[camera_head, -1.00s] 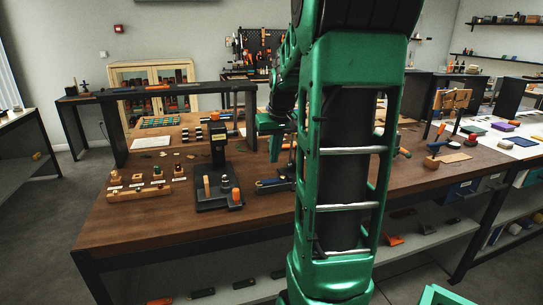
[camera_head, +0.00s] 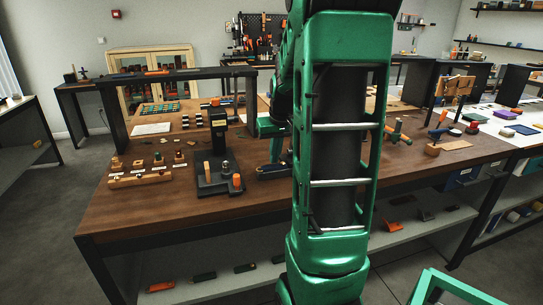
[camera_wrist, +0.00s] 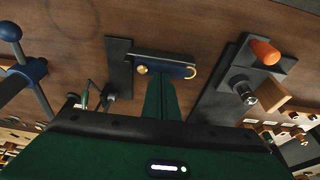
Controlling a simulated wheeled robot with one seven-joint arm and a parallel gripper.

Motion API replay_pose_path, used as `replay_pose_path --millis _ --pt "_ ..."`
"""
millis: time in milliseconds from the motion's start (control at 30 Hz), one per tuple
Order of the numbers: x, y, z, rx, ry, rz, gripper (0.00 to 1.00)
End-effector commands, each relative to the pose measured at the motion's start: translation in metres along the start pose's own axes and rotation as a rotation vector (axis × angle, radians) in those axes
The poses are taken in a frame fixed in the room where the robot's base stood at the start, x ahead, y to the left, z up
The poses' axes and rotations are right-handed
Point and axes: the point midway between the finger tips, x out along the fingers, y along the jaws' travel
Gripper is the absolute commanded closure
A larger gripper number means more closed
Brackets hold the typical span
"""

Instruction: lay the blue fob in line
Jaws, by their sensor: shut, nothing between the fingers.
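The blue fob (camera_wrist: 168,69) is a dark blue strip with a brass stud at one end and a brass hook-shaped piece at the other. In the wrist view it lies on a dark angled fixture (camera_wrist: 118,68). In the head view the fixture area (camera_head: 272,169) is small, right of the press and partly hidden by my arm. My gripper (camera_wrist: 163,78) is green and its fingers are shut together and empty. Its tips appear at the fob's edge in the wrist view; I cannot tell whether they touch it. In the head view my gripper (camera_head: 275,160) points down above the fixture.
The dark stamping press (camera_head: 218,150), with an orange knob (camera_head: 236,181), stands close left of my gripper. A wooden stamp rack (camera_head: 140,180) is farther left. In the wrist view a blue-knobbed lever (camera_wrist: 11,32) is at left. The front of the brown bench (camera_head: 150,218) is clear.

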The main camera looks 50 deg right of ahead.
Motion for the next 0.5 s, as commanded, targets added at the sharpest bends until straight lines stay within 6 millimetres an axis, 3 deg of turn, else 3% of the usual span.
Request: replay_pose_path --millis 500 --pt "0.0069 0.0001 0.0018 0.0 0.001 0.0 1.0"
